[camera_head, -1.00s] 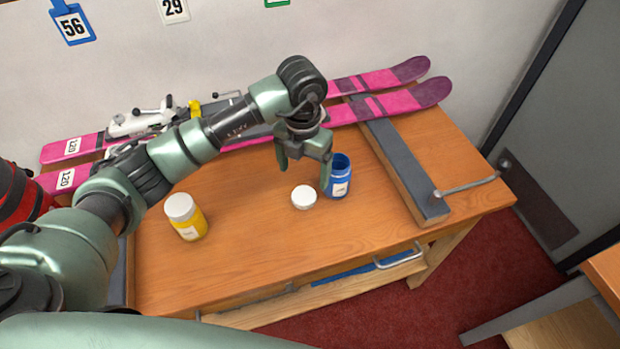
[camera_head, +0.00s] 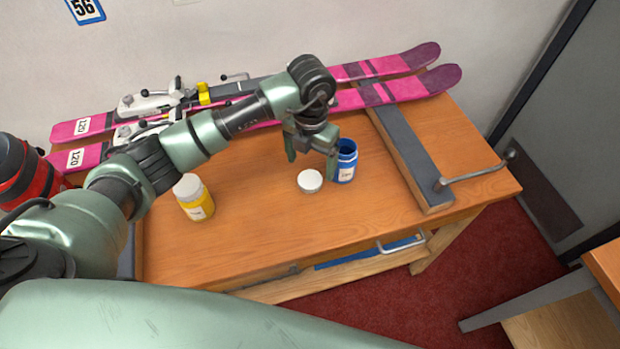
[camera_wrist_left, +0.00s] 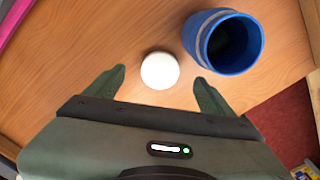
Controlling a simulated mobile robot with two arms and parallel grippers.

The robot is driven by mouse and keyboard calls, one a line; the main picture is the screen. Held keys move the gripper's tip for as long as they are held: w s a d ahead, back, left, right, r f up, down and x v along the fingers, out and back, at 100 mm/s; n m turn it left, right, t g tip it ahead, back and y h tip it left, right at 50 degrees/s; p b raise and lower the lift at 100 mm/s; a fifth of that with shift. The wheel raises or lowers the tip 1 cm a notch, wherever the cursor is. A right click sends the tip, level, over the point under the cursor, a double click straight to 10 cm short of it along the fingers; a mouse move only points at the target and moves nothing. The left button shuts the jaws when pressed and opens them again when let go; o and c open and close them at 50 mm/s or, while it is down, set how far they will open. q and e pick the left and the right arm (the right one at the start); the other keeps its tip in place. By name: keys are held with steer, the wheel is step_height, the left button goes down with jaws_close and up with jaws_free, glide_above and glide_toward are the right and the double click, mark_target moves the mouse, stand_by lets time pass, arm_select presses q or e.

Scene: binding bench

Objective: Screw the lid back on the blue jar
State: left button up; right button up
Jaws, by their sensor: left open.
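The blue jar (camera_head: 346,162) stands upright and open on the wooden bench, with a white label on its side. In the left wrist view the blue jar (camera_wrist_left: 228,42) shows its dark, lidless mouth. A round white lid (camera_head: 310,181) lies flat on the bench just left of the jar. My left gripper (camera_head: 311,168) is open above the bench near the lid. In the left wrist view the lid (camera_wrist_left: 160,70) lies between and a little beyond the open fingertips, and the jar is beyond the right finger. My right gripper is not in view.
A yellow jar (camera_head: 196,199) with a white lid stands on the left of the bench (camera_head: 260,235). Pink skis (camera_head: 410,86) lie along the back. A grey-topped rail (camera_head: 410,150) and a metal handle (camera_head: 478,175) are at the right. The front middle is clear.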

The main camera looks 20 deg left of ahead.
mark_target(311, 177)
arm_select(q)
steer(key=shift+f+p, duration=0.65)
steer(key=shift+f, duration=1.75)
steer(key=c, duration=1.4)
